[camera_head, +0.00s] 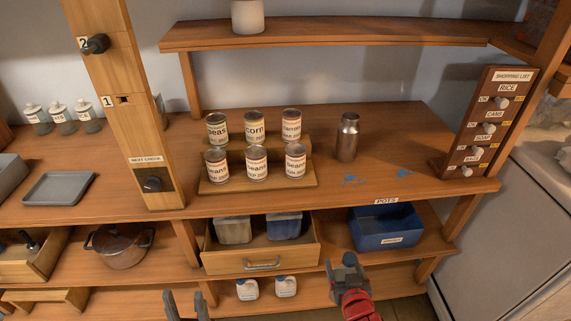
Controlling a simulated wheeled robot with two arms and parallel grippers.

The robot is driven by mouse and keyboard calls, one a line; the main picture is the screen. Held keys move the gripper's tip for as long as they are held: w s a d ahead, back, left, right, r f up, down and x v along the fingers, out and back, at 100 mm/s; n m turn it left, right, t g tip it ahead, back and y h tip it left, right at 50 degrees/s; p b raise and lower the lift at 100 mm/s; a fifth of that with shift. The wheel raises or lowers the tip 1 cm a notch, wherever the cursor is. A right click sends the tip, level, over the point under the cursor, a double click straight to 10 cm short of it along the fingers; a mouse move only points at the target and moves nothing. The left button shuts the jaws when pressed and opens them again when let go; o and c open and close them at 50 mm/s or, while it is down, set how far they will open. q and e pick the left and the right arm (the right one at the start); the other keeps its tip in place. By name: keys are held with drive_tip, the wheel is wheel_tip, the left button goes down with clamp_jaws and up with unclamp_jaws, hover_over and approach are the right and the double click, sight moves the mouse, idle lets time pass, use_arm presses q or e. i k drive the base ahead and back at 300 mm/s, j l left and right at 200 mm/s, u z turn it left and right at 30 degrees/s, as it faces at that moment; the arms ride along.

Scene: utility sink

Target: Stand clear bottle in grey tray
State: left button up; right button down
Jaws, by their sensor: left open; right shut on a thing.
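A grey, shiny bottle (347,140) stands upright on the counter, right of the cans; I cannot tell whether it is clear or metal. The flat grey tray (59,188) lies empty on the counter at the left, beyond the wooden post. My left gripper (186,304) is open and empty at the bottom edge, below the drawer. My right gripper (348,264) is shut on a small grey thing in front of the lower shelf, well below the bottle. The fingers largely hide that thing, so I cannot make out what it is.
Several labelled cans (256,163) stand on a stepped rack. The post (130,110) rises between rack and tray. An open drawer (261,256) juts out below, beside a blue bin (385,228). Blue splashes (367,181) mark the counter. A shelf (330,34) hangs above.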

sight(56, 195)
drive_tip(key=u, duration=0.4)
drive_tip(key=j+u, duration=0.1)
drive_tip(key=u, duration=0.35)
drive_tip(key=i+u, duration=0.1)
drive_tip(key=u, duration=0.7)
drive_tip(key=i, duration=0.05)
